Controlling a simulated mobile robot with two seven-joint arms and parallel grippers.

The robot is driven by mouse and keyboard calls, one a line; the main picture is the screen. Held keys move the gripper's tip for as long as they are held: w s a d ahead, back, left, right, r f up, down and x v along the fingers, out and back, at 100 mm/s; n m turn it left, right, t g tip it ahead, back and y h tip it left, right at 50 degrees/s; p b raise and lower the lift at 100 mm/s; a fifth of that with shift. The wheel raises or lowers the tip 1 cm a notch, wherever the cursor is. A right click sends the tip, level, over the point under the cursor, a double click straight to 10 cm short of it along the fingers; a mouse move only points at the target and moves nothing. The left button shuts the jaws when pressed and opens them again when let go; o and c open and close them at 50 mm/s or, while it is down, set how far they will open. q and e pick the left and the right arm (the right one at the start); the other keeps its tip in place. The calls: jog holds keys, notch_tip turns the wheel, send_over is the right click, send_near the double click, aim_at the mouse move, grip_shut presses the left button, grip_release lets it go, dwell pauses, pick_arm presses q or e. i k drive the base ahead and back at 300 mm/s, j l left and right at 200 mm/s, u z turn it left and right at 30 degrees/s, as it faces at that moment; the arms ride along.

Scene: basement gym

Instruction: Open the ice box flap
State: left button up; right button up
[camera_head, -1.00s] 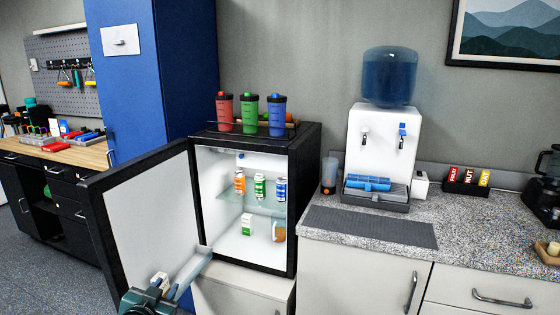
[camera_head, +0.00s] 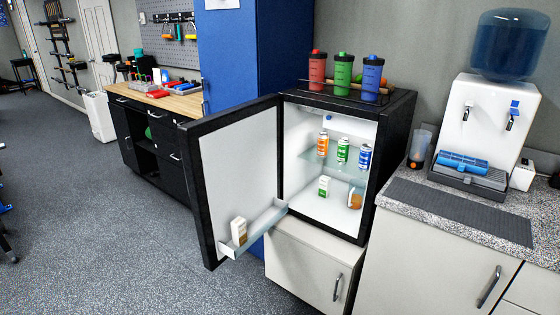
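The small black fridge (camera_head: 398,118) stands on a white cabinet, with its door (camera_head: 238,165) swung wide open to the left. At the top of its white interior is a pale area with a small blue mark (camera_head: 329,118); this looks like the ice box flap, but its edges are hard to make out and I cannot tell its exact position. Below it, orange, green and blue cans stand on a glass shelf (camera_head: 337,171). A small carton (camera_head: 324,186) and a brownish item (camera_head: 354,199) stand lower down. Neither of my grippers is in view.
The door's rack (camera_head: 262,226) holds a carton (camera_head: 239,231). Red, green and blue cups stand on a rack on top of the fridge. A water dispenser (camera_head: 485,125) is on the right counter, a blue locker (camera_head: 245,75) behind the door. The floor (camera_head: 110,220) at left is open.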

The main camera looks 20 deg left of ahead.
aim_at(358, 127)
jog(key=i+j+z, duration=0.3)
jog(key=j, duration=0.25)
jog(key=i+j+z, duration=0.2)
jog(key=j, duration=0.8)
jog(key=j+z, duration=0.25)
jog(key=j, duration=0.8)
jog(key=j+z, duration=0.2)
jog(key=j, duration=0.8)
jog(key=k+j+z, duration=0.2)
jog(key=j, duration=0.85)
jog(key=i+l, duration=0.1)
jog(key=l, duration=0.3)
jog(key=l+z, duration=0.1)
jog(key=l, duration=0.3)
jog(key=i+l+z, duration=0.1)
jog(key=l, duration=0.3)
